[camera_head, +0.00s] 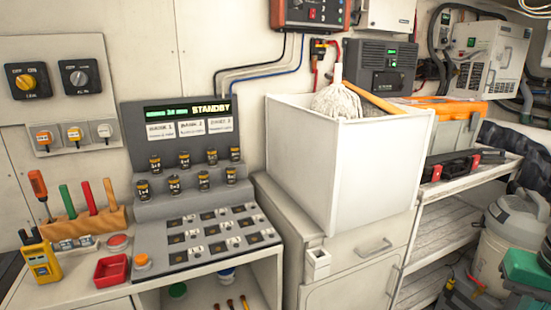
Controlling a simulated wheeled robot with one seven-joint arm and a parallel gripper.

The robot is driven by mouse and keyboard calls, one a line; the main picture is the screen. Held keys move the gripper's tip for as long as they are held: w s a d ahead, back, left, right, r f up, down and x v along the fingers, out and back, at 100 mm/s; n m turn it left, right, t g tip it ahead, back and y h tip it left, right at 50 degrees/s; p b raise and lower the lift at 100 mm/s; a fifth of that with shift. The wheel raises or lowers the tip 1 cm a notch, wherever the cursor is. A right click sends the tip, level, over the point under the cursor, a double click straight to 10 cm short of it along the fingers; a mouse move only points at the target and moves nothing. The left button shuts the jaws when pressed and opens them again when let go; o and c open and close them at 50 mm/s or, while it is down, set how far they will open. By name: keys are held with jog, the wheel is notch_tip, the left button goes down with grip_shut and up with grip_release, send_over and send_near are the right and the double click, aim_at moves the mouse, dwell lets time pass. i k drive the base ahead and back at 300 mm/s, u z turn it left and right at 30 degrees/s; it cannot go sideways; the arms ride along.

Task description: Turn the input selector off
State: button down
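Two rotary switches are on a grey wall panel at the upper left. One has a yellow knob (27,81) on a black plate, and the other has a grey knob (78,77) on a black plate. The small lettering around both is too blurred to read, so I cannot tell which is the input selector or its setting. Below them, a grey console (150,142) has a lit green display reading "STANDBY" (211,109) and several black knobs with orange labels (183,159). My gripper is not in view.
Several coloured-handled tools stand in a wooden rack (82,226) below the switches. A yellow handheld meter (41,260), a red tray (111,270) and an orange button (142,261) are on the bench front. A tall white bin (375,175) with a mop head stands right of the console.

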aim_at(78, 78)
jog(key=u, duration=1.35)
